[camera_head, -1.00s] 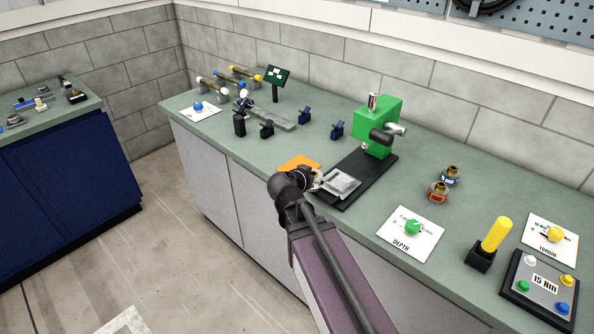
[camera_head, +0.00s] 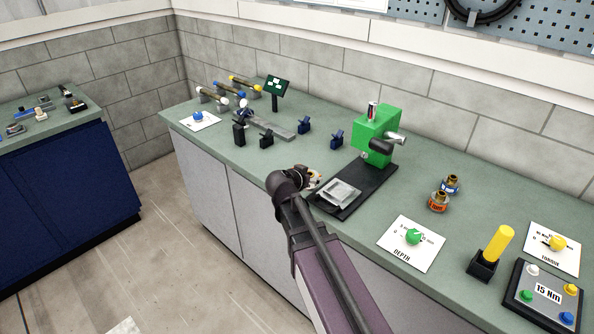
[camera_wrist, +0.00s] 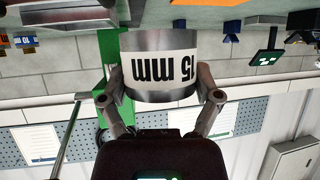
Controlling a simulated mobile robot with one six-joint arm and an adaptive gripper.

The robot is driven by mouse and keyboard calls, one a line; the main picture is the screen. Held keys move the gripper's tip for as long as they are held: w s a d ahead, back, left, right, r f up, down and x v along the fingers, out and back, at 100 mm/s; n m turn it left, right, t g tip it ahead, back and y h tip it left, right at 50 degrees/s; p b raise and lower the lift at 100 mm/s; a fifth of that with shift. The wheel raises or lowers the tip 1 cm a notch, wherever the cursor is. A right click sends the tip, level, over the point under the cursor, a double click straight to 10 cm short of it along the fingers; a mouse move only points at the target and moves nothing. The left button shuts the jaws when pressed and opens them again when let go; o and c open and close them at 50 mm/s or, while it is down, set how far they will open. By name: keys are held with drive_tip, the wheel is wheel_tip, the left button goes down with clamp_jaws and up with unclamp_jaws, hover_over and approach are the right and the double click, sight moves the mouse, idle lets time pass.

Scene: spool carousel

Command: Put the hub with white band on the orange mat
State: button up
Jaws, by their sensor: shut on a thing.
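The hub with white band (camera_wrist: 160,75) fills the middle of the wrist view. It is a grey metal cylinder whose white band reads "15 mm", upside down in that picture. My gripper (camera_wrist: 160,95) is shut on it, one finger on each side. In the head view my gripper (camera_head: 314,180) is at the bench's front edge, left of the green press, and mostly covers the hub. The orange mat is hidden behind my gripper in the head view. An orange patch (camera_wrist: 233,3) at the top edge of the wrist view appears to be the mat.
The green press (camera_head: 375,128) stands on a black base with a metal tray (camera_head: 339,193), close right of my gripper. Blue-banded (camera_head: 450,185) and orange-banded (camera_head: 438,201) hubs stand farther right. Dark blue clips (camera_head: 337,139) stand behind. Bench between clips and gripper is clear.

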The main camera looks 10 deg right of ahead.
drive_tip(key=w, duration=0.6)
drive_tip(key=w+a+f, duration=0.1)
drive_tip(key=w, duration=0.2)
drive_tip(key=shift+w+b, duration=0.25)
drive_tip(key=shift+b, duration=0.15)
drive_tip(key=shift+w, duration=0.3)
drive_tip(key=shift+w+a+f+b, duration=0.1)
drive_tip(key=shift+w+f+b, duration=0.25)
drive_tip(key=shift+f+b, duration=1.45)
drive_tip(key=shift+f, duration=0.1)
drive_tip(key=o, duration=1.1)
